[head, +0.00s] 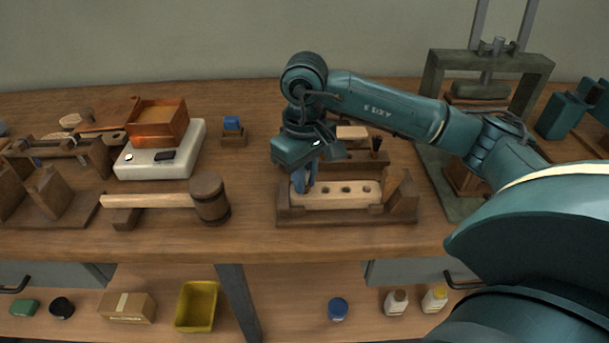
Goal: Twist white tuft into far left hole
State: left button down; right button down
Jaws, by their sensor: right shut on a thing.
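The pale wooden brush block (340,201) lies in a dark wooden holder (345,217) on the bench. Several dark holes show in a row along its top. My right gripper (304,184) points down over the left end of the block, its blue fingers closed together. It covers the far left hole and hides what it grips. I cannot make out a white tuft, nor tell whether one is in the hole. My left gripper is not in view.
A wooden mallet (209,200) lies left of the holder. A white scale (160,165) carries an orange-brown box (157,123). A dark press (491,62) stands back right. Bare bench lies in front.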

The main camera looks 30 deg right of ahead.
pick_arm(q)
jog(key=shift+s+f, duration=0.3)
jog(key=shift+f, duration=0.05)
pick_arm(e)
jog(key=c, duration=1)
grip_release()
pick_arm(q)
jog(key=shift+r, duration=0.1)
pick_arm(e)
jog(key=shift+r, duration=0.1)
jog(key=shift+r+p, duration=1.1)
jog(key=shift+r, duration=0.65)
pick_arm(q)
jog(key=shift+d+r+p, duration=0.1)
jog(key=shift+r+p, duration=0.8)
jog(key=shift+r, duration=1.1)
pick_arm(e)
jog(key=shift+r, duration=1.65)
